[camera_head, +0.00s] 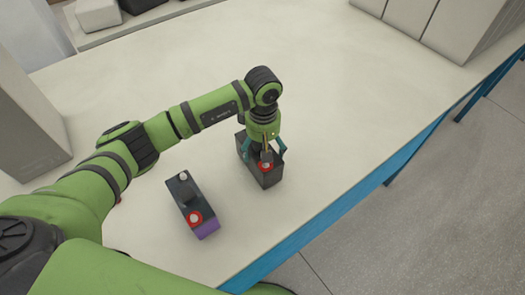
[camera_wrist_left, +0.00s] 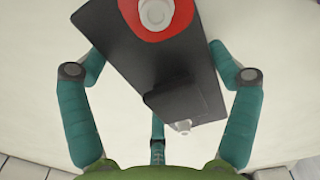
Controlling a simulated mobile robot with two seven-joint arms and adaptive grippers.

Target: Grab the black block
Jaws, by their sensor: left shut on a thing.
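The black block (camera_head: 262,172) is a dark, battery-like box with a red ring and pale terminal on top. It is on the table near the front edge, and I cannot tell whether it is lifted. My left gripper (camera_head: 264,150) comes down over it from above and is shut on it. In the left wrist view the black block (camera_wrist_left: 155,62) lies slantwise between the teal fingers of the left gripper (camera_wrist_left: 160,95). Its red ring is at the top and a small white terminal is lower down. My right gripper is not in view.
A second dark block with a purple end (camera_head: 208,229) and a red ring stands to the left, apart from the held one. Grey boxes (camera_head: 25,125) stand at the left and pale boxes (camera_head: 440,25) at the back right. The table (camera_head: 340,110) is clear behind the gripper.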

